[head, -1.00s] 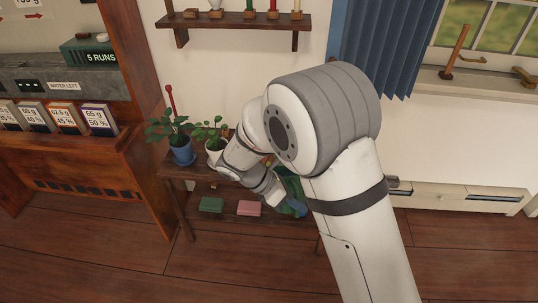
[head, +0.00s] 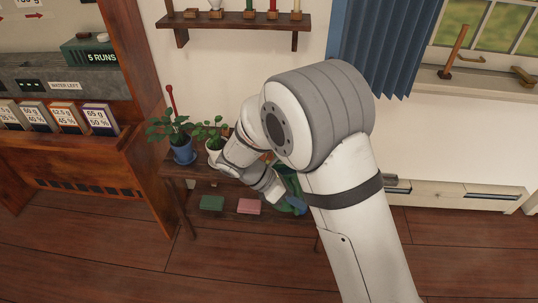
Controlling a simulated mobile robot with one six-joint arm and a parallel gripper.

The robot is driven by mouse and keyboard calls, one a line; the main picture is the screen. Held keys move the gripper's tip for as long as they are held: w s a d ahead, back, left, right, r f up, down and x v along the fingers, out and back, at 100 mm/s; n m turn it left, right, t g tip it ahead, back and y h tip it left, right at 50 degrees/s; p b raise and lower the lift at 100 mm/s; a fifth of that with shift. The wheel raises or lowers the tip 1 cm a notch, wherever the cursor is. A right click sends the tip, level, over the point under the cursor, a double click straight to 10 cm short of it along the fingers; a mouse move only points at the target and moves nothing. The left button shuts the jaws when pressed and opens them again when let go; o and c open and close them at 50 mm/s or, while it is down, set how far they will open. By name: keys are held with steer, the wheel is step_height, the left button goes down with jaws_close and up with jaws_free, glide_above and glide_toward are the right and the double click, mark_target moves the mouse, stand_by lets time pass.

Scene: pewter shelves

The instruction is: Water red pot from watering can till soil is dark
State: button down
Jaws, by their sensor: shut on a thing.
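My gripper (head: 290,202) is low at the shelf's right part, largely hidden by my own arm. It is shut on a green thing (head: 294,187) that looks like the watering can; only part of it shows, so its tilt and spout cannot be told. I cannot make out the red pot; my arm covers the right part of the shelf top. A leafy plant in a blue pot (head: 183,154) and another in a white pot (head: 214,155) stand on the left part. No soil surface shows clearly.
The wooden shelf (head: 176,172) holds a green block (head: 212,203) and a pink block (head: 248,206) on its lower level. A wooden cabinet (head: 90,160) stands close on the left. A wall shelf (head: 235,20) hangs above; a blue curtain (head: 380,45) is to the right.

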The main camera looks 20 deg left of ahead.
steer(key=shift+w+r+p, duration=0.1)
steer(key=shift+r+p, duration=0.55)
steer(key=shift+p, duration=0.3)
stand_by(1.4)
steer(key=shift+m+t+y, duration=0.3)
steer(key=shift+t, duration=0.2)
step_height(320, 180, down, 5)
steer(key=b, duration=0.4)
steer(key=shift+r, duration=0.15)
steer(key=shift+f+b, duration=0.25)
steer(key=shift+b, duration=0.2)
step_height(320, 180, down, 8)
steer(key=m+t+y+b, duration=0.1)
steer(key=t+b, duration=0.1)
steer(key=b, duration=0.7)
steer(key=shift+w+a+r, duration=0.25)
steer(key=shift+w, duration=0.1)
steer(key=shift+r, duration=0.2)
